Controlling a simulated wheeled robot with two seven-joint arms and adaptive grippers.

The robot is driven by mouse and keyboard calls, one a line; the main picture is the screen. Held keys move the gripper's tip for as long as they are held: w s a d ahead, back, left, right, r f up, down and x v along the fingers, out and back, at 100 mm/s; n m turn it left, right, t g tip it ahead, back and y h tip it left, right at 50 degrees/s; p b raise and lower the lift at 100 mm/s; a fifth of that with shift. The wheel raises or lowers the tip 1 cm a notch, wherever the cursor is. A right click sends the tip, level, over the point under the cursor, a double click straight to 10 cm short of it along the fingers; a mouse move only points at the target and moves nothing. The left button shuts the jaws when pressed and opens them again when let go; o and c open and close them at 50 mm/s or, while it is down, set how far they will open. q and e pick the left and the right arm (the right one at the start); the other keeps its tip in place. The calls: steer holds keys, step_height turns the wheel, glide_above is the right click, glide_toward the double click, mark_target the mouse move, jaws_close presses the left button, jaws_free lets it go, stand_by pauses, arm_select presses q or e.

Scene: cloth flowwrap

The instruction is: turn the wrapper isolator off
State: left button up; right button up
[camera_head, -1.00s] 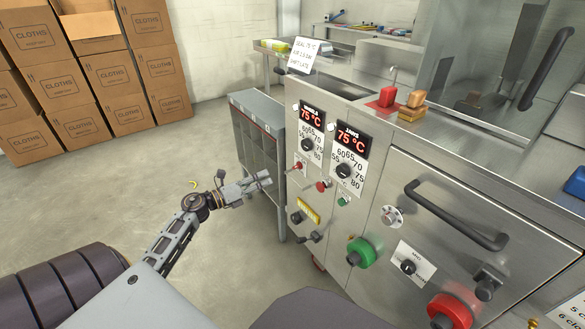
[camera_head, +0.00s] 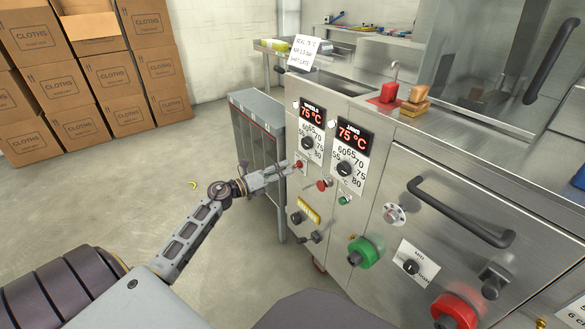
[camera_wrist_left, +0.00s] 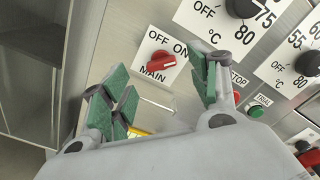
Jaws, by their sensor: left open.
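The wrapper isolator is a small red rotary knob (camera_wrist_left: 161,66) on a white plate marked OFF, ON and MAIN in the left wrist view. Its handle lies nearly level, its right end tilted slightly up toward the ON side. In the head view the red knob (camera_head: 299,164) is on the left edge of the machine's front panel. My left gripper (camera_head: 284,172) is just left of it, pointing at the panel. In the left wrist view the green-padded fingers (camera_wrist_left: 163,88) are open, with the knob showing between their tips and nothing held. My right gripper is out of view.
A red stop button (camera_head: 322,185) and green trial button (camera_head: 344,200) are below. A grey shelf unit (camera_head: 257,100) stands close on the left. Open floor (camera_head: 130,190) lies further left.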

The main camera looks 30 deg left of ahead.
mark_target(297, 166)
arm_select(q)
steer(key=shift+b+x, duration=0.55)
steer(key=shift+x, duration=2.1)
steer(key=c, duration=1)
